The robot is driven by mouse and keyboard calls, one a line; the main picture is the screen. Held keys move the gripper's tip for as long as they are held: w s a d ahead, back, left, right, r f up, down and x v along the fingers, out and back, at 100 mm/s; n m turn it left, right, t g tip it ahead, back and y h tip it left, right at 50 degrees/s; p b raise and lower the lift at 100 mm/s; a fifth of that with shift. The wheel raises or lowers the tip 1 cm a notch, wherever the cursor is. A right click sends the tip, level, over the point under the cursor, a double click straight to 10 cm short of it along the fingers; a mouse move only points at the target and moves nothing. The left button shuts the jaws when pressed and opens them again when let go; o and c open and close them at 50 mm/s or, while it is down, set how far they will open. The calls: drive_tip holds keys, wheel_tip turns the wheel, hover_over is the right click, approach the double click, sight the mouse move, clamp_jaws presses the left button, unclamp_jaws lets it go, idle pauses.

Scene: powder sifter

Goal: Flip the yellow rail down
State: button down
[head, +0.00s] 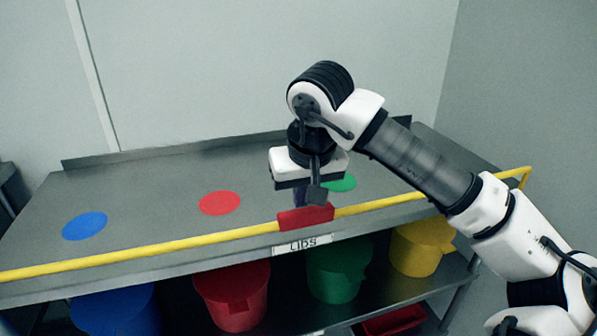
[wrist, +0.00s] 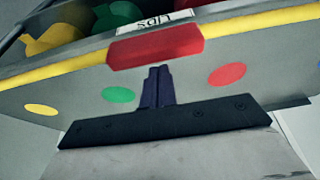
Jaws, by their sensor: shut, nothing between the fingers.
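The yellow rail (head: 180,245) runs along the front edge of the table, with a bend at its right end. It also shows in the wrist view (wrist: 255,24). A red grip (head: 306,217) sits on the rail near its middle, and it fills the upper middle of the wrist view (wrist: 155,47). My gripper (head: 301,200) is shut and empty, pointing down just behind the red grip, on the tabletop side. In the wrist view the closed fingertips (wrist: 157,72) lie just below the grip; I cannot tell whether they touch it. Part of the fingers is hidden in the head view.
The grey tabletop (head: 150,190) carries blue (head: 85,226), red (head: 220,203) and green (head: 340,183) discs; a yellow disc (wrist: 41,109) shows in the wrist view. A "LIDS" label (head: 302,244) is below the grip. Several coloured buckets stand on the shelf underneath.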

drive_tip(key=shift+s+d, duration=0.1)
drive_tip(key=shift+s, duration=0.2)
drive_tip(key=shift+s+f+b, duration=0.1)
drive_tip(key=shift+f+b, duration=0.1)
drive_tip(key=shift+b, duration=0.15)
